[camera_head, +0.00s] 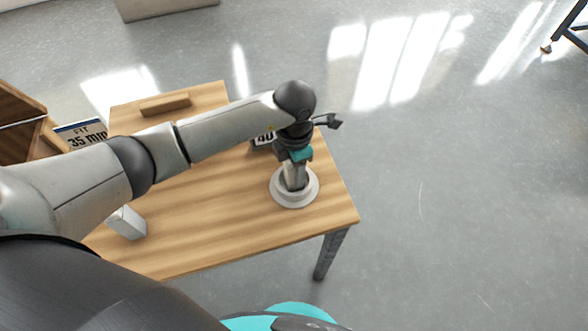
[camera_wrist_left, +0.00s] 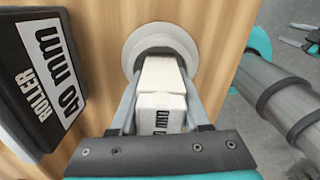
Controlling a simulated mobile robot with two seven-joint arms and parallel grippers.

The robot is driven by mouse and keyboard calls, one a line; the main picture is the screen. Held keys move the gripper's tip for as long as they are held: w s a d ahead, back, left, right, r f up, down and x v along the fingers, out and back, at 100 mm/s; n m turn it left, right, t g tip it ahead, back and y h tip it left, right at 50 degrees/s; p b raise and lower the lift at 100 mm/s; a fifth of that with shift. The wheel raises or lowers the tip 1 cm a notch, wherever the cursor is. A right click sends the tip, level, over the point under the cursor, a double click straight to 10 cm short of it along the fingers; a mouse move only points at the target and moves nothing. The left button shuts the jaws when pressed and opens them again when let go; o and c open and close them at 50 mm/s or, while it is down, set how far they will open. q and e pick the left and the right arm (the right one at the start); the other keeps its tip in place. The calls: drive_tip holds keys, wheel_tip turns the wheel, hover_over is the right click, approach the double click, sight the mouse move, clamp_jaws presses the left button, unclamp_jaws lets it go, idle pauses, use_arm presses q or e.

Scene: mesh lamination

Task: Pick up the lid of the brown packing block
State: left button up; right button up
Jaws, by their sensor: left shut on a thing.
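A brown block (camera_head: 165,104) lies near the back left edge of the wooden table; I cannot make out a separate lid on it. My left gripper (camera_head: 295,180) is well to the right of it, pointing down over a round white dish (camera_head: 281,199). In the left wrist view, the left gripper (camera_wrist_left: 162,100) is shut on a white block (camera_wrist_left: 160,75) with a dark printed label. The block is at the opening of the dish (camera_wrist_left: 131,50); I cannot tell whether it touches the bottom.
A black-and-white "ROLLER 40 mm" sign (camera_wrist_left: 50,75) stands beside the dish. A "FIT 35 min" sign (camera_head: 85,135) and a brown wooden case (camera_head: 20,125) are at the left. A small white box (camera_head: 127,223) stands at the table's front left. The table front (camera_head: 215,235) is clear.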

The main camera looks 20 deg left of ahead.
use_arm(q)
clamp_jaws()
idle(0.3)
